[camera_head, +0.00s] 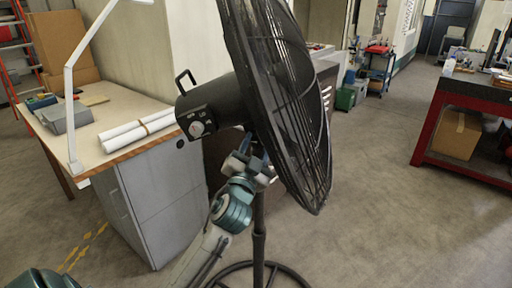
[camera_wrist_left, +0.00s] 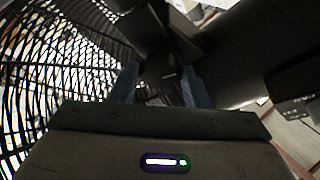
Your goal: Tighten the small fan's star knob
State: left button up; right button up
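The black fan (camera_head: 285,90) stands on a pole, its round wire cage facing right. Its motor housing (camera_head: 212,108), with a pale dial and a handle, juts out to the left. My left gripper (camera_head: 256,160) is raised below the housing, behind the cage. In the left wrist view, the two blue-grey fingers (camera_wrist_left: 160,85) stand apart with a dark part (camera_wrist_left: 160,70) between their tips, likely the star knob. I cannot tell whether the fingers touch it. The knob's outline is too dark to make out. My right gripper is not in view.
The fan's cage (camera_wrist_left: 65,70) is close on the left in the wrist view. A workbench (camera_head: 115,112) with paper rolls and a grey cabinet stands left of the fan. A red-framed bench (camera_head: 432,128) is at the right. The floor between is clear.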

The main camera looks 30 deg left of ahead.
pick_arm(q)
jog(key=c, duration=0.4)
jog(key=shift+r+m+p, duration=0.1)
jog(key=shift+m+p, duration=0.2)
jog(key=shift+p, duration=0.15)
jog(key=m+g+h+p, duration=0.1)
jog(key=m+p, duration=0.2)
jog(key=p, duration=0.2)
jog(key=m+h+p, duration=0.1)
jog(key=m+p, duration=0.3)
jog(key=p, duration=0.2)
jog(key=r+m+g+h+p, duration=0.1)
jog(key=m+p, duration=0.3)
jog(key=p, duration=0.1)
jog(key=shift+s+a+g+h+p, duration=0.2)
jog(key=shift+g+h+p, duration=0.1)
jog(key=shift+h+p, duration=0.1)
jog(key=shift+m+p, duration=0.3)
jog(key=shift+m, duration=0.2)
jog(key=shift+f+m+g, duration=0.1)
jog(key=shift+m+g, duration=0.4)
jog(key=shift+m, duration=0.2)
jog(key=m+g, duration=0.1)
jog(key=m, duration=0.2)
jog(key=shift+m, duration=0.3)
